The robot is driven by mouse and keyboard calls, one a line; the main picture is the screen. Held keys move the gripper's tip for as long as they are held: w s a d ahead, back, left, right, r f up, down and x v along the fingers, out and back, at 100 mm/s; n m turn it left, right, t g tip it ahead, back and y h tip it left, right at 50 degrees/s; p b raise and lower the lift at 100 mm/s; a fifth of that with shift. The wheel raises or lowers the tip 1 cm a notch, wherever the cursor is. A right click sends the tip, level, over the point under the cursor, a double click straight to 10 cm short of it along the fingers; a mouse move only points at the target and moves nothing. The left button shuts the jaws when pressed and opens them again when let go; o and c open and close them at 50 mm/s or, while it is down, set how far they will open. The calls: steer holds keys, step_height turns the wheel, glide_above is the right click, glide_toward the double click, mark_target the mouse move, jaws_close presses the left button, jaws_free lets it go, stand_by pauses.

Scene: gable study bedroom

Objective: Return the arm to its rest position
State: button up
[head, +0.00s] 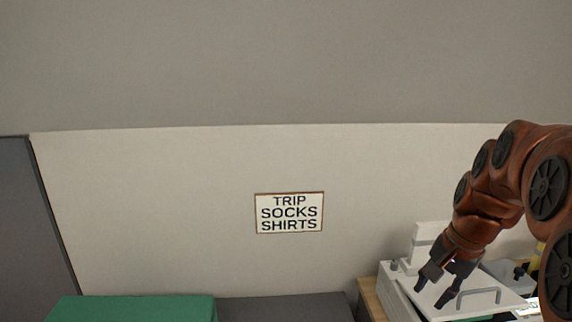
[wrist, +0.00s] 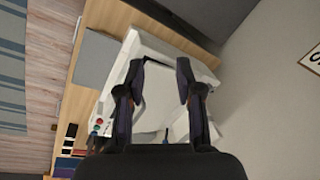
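My gripper (head: 431,294) hangs from my copper-coloured arm at the right of the head view, fingers pointing down and left. Its dark fingers are apart with nothing between them. In the wrist view the two fingers of my gripper (wrist: 160,72) also stand apart and empty, above a white machine (wrist: 150,48). In the head view the white machine (head: 466,306) lies below and behind the fingers and has a grey handle (head: 479,296) on its top. I cannot tell the exact gap between the fingertips and the machine.
The machine stands on a wooden surface (head: 371,300). A sign (head: 289,212) reading "TRIP SOCKS SHIRTS" hangs on the pale wall. A green block-like thing (head: 135,309) is at the lower left. Small coloured items (wrist: 68,150) lie at the wrist view's lower left. Space before the wall looks clear.

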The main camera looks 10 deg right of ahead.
steer(key=s+a+f+n+g, duration=0.1)
steer(key=s+a+f+n, duration=0.1)
steer(key=s+a+n, duration=0.2)
steer(key=s+a+f+n+g+p, duration=0.1)
steer(key=s+a+f+n, duration=0.2)
steer(key=s+a, duration=0.5)
steer(key=s+a+f+n+g+h, duration=0.1)
steer(key=s+a+f+n+g, duration=0.1)
steer(key=s+a+n, duration=0.3)
steer(key=shift+s+a+f, duration=0.6)
steer(key=shift+a+f, duration=0.05)
